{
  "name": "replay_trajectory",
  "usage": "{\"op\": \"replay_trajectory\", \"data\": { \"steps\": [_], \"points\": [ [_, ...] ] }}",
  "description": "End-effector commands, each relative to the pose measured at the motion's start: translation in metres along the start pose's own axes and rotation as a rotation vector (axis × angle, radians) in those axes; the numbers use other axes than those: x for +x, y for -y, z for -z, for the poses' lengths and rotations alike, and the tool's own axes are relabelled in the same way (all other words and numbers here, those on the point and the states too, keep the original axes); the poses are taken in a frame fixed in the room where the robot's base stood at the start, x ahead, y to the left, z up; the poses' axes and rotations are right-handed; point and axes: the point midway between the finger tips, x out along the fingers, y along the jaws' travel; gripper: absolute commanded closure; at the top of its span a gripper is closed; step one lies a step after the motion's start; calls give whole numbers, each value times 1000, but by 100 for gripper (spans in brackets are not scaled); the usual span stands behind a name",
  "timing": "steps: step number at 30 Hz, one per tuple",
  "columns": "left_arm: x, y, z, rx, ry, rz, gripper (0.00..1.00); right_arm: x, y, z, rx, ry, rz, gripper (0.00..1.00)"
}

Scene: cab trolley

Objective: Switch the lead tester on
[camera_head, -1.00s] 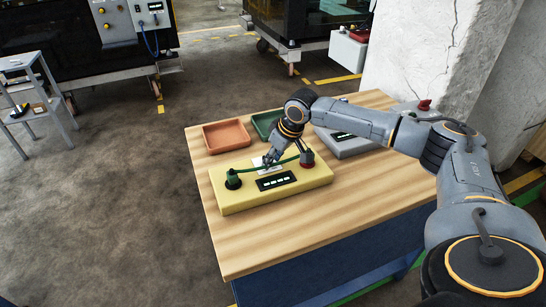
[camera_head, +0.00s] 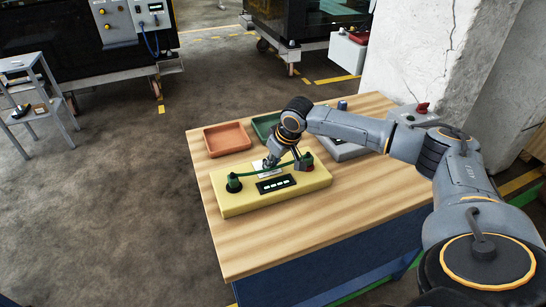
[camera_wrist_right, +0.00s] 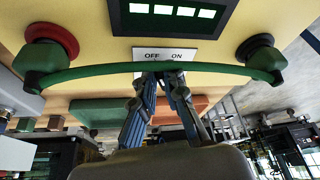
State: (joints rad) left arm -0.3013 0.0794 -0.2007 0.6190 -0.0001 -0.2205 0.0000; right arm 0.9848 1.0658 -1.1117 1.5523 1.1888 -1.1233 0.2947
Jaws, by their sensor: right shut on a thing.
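The lead tester (camera_head: 235,203) is a yellow box on the wooden table in the head view. Its dark panel (camera_head: 276,184) has several bright bars, also lit in the wrist view (camera_wrist_right: 175,11). A green lead (camera_wrist_right: 100,73) arcs between two green plugs, one at a red-collared socket (camera_wrist_right: 52,38) and one at a black-collared socket (camera_wrist_right: 255,45). My right gripper (camera_wrist_right: 163,77) is at the white OFF/ON plate (camera_wrist_right: 165,54), beneath the lead in the wrist view. Its fingers are closed together at the switch; the lever itself is hidden. My left gripper is not in view.
An orange tray (camera_head: 227,138) and a green tray (camera_head: 263,124) stand behind the tester. A grey box (camera_head: 345,152) is partly behind my right arm. A concrete pillar (camera_head: 420,50) rises behind the table.

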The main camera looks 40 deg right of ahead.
Motion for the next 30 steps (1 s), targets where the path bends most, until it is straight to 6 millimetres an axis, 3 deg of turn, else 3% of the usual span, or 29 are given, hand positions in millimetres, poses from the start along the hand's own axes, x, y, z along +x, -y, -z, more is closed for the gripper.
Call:
{"op": "replay_trajectory", "data": {
  "steps": [1,15,30],
  "points": [
    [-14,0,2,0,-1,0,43,-6,3,2,29,2,-9,100],
    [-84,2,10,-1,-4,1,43,-5,14,5,427,3,-174,100],
    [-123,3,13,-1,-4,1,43,1,19,8,775,2,-319,100]
  ]
}}
